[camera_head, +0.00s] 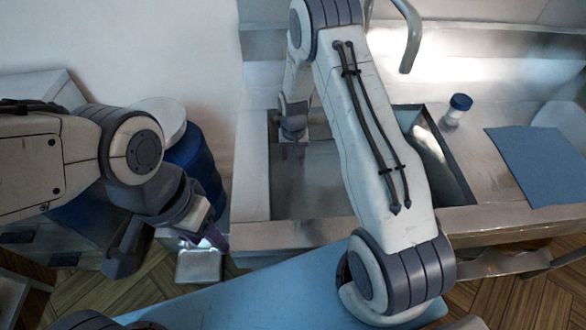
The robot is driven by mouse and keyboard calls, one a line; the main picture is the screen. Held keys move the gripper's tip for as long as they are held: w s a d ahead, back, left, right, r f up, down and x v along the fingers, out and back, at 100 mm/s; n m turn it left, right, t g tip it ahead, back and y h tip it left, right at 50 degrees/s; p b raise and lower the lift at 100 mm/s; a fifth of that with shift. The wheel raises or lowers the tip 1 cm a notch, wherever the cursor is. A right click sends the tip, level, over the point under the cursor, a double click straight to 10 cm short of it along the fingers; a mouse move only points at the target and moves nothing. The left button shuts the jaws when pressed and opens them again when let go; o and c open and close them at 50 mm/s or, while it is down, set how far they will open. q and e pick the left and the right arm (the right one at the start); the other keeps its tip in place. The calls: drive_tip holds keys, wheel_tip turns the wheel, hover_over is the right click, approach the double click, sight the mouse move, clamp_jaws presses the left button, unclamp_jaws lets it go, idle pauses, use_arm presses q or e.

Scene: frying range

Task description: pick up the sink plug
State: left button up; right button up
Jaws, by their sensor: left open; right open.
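I cannot make out the sink plug in the head view; my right arm and gripper cover part of the basin. The metal sink (251,185) has a deep basin at the middle of the view. My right arm reaches across it. My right gripper (291,150) points down inside the basin near its back left corner, small and partly dark; it is open. My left gripper (172,245) is open and empty, left of the sink and outside it, with its fingers spread low over the floor area.
A blue drum with a white lid (158,118) stands left of the sink. The faucet (410,40) rises behind the basin. A blue-capped jar (455,112) and a blue sheet (542,162) are on the counter at right. A small metal box (198,266) lies below my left gripper.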

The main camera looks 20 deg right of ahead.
clamp_jaws()
